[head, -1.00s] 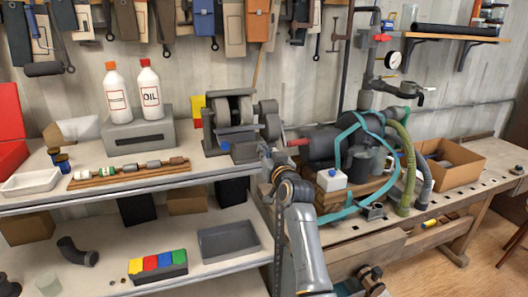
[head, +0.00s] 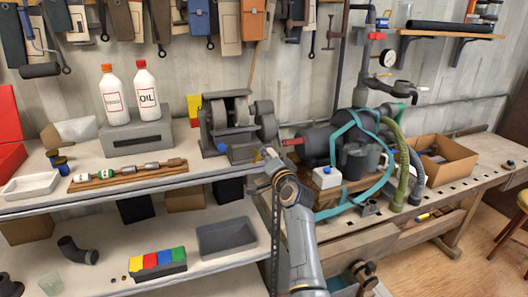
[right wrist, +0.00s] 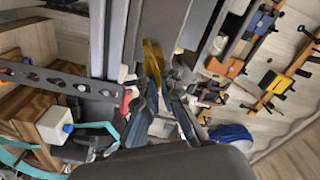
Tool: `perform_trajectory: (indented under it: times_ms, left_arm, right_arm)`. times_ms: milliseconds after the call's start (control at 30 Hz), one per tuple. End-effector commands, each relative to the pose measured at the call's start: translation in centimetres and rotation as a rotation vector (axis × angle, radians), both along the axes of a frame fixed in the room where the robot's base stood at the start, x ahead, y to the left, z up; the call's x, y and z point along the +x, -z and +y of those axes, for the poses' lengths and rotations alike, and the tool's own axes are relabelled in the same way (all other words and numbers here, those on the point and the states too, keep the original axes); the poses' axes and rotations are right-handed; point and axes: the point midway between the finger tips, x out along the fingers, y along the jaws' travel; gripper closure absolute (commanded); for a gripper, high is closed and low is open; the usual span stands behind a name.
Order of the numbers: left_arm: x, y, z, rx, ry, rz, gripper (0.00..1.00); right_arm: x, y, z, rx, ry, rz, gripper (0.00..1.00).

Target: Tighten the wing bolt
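My right arm rises from the bottom middle of the head view, and my right gripper (head: 268,156) is at the front right of the bench grinder (head: 228,125). The gripper is small there and overlaps the grinder's base, so its finger opening is not clear. A blue block (head: 243,152) sits low on the grinder's front, just left of the gripper. A red rod end (head: 292,141) is close on its right. In the right wrist view a red part (right wrist: 128,97) and a yellow part (right wrist: 152,62) show ahead. I cannot make out the wing bolt for certain. My left gripper is out of view.
A dark motor pump with teal straps stands right of the gripper, with a white blue-capped container (head: 327,177) in front. A cardboard box (head: 445,162) is further right. Left are a grey case (head: 137,140) under two bottles and a wooden rack (head: 128,175). A perforated metal post (head: 275,225) stands beside my arm.

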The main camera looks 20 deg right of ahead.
Motion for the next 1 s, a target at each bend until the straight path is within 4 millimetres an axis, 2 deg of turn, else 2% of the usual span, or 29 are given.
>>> perform_trajectory:
  times_ms: [500, 1000]
  left_arm:
    - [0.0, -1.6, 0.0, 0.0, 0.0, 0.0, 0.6]
    - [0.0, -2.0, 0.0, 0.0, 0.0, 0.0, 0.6]
  right_arm:
    - [0.0, 0.7, -0.3, 0.43, 0.001, 0.016, 1.0]
    - [0.0, 1.1, -0.3, 0.579, 0.001, 0.021, 1.0]
